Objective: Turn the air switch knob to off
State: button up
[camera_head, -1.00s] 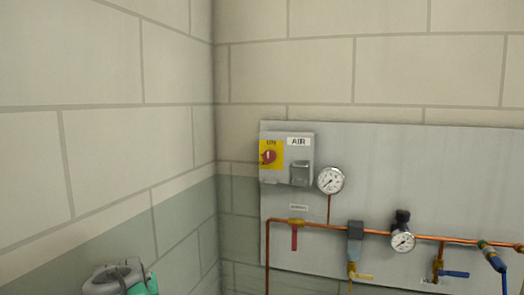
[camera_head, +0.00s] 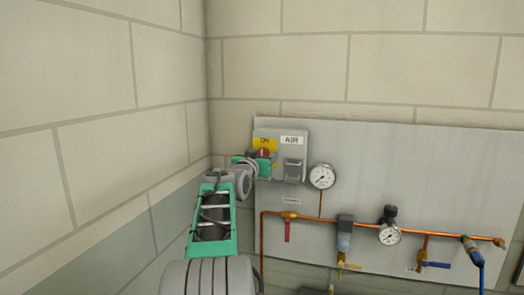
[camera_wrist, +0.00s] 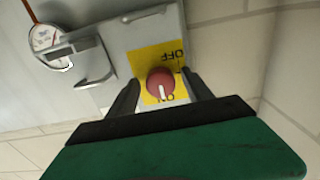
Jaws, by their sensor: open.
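The red air switch knob (camera_wrist: 160,84) sits on a yellow plate (camera_wrist: 150,58) on a grey switch box. In the wrist view the picture is upside down, with OFF at the top and ON at the bottom. The knob's white mark points toward ON. My gripper (camera_wrist: 160,77) is open, with one dark finger on each side of the knob; I cannot tell whether they touch it. In the head view my gripper (camera_head: 264,162) is in front of the box, and the red knob (camera_head: 263,153) is partly hidden behind it, below the ON label.
A grey box (camera_head: 294,171) under the AIR label is right of the knob. A round gauge (camera_head: 322,176), copper pipe (camera_head: 368,231) and several valves are on the grey panel (camera_head: 420,165). The left wall (camera_head: 150,130) is close to my arm.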

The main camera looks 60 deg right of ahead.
jog(key=shift+d, duration=0.2)
jog(key=shift+c, duration=0.6)
grip_shut()
